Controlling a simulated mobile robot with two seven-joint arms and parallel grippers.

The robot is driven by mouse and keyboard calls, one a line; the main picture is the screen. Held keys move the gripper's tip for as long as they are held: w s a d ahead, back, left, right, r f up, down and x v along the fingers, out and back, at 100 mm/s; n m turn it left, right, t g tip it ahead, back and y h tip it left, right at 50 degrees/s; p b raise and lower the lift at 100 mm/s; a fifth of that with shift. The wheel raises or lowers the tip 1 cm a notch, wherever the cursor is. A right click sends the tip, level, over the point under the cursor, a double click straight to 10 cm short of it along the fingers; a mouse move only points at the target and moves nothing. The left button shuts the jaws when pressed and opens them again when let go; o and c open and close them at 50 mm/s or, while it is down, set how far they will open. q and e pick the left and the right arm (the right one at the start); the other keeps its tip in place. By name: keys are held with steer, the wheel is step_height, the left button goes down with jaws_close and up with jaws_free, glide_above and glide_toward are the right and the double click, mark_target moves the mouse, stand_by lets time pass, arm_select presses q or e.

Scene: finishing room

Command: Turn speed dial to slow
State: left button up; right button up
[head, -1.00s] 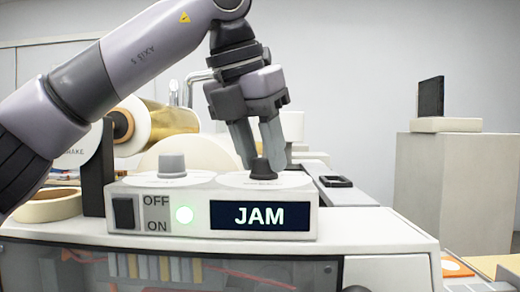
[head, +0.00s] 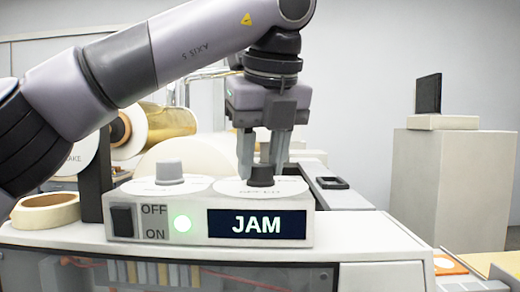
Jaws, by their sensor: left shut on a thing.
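The speed dial (head: 261,175) is a dark knob on a white disc on top of the control box (head: 190,212), at its right. Part of the lettering on the disc is too small to read. My left gripper (head: 262,170) points straight down from above, with its two grey fingers shut on the dark knob. A grey knob (head: 169,172) stands on another white disc to the left. The display (head: 256,224) on the box front reads JAM. My right gripper is not in view.
The box also has an OFF/ON switch (head: 122,221) and a lit green lamp (head: 183,223). A gold foil roll (head: 165,128) and a tape roll (head: 46,211) are at the left. A pale plinth (head: 452,190) with a dark panel stands at the right.

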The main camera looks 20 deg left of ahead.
arm_select(q)
steer(key=n+g, duration=0.1)
steer(key=n, duration=0.2)
steer(key=n+y, duration=0.1)
steer(key=n, duration=0.2)
steer(key=shift+w+d+r+n+g+y, duration=0.1)
steer(key=shift+n+g+y, duration=0.2)
steer(key=shift+g, duration=0.1)
stand_by(0.4)
steer(key=o, duration=1)
steer(key=shift+o, duration=0.2)
steer(key=shift+r, duration=0.1)
